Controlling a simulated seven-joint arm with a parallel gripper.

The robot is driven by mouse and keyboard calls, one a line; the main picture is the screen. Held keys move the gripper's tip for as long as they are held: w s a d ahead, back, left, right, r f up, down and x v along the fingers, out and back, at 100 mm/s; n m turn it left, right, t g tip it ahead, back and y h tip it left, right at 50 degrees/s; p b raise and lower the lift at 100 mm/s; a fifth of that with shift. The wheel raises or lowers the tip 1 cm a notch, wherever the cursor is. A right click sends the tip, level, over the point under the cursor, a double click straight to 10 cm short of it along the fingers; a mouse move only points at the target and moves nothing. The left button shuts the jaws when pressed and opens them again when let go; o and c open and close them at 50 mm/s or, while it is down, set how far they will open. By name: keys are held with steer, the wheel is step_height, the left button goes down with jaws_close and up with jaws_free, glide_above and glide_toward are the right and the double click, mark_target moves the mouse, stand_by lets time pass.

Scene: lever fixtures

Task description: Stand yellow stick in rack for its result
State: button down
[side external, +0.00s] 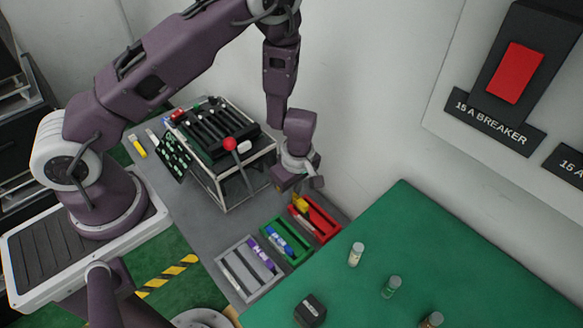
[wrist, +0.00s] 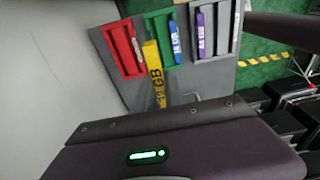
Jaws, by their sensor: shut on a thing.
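In the wrist view the yellow stick (wrist: 154,68) points away from the gripper and shows dark lettering with "GB". The row of open trays is red (side external: 321,220), green (side external: 300,253) and grey (side external: 236,285). The fingertips' contact with the stick is hidden.
A framed unit with black slots and a red-knobbed lever (side external: 230,145) stands left of my gripper. A green table (side external: 450,240) with small vials is at right. A breaker panel (side external: 500,110) is on the wall. A yellow-marked item (side external: 138,148) lies far left.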

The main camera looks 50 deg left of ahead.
glide_toward(292, 228)
steer(key=shift+s+d+r, duration=0.1)
steer(key=shift+s+r, duration=0.55)
steer(key=shift+r, duration=0.05)
steer(key=shift+f, duration=2.85)
steer(key=shift+f, duration=1.2)
steer(key=c, duration=1.3)
jaws_free()
steer(key=shift+c, duration=0.2)
steer(key=shift+w, duration=0.2)
steer(key=shift+r, duration=0.35)
step_height(292, 228, up, 30)
steer(key=shift+s, duration=0.2)
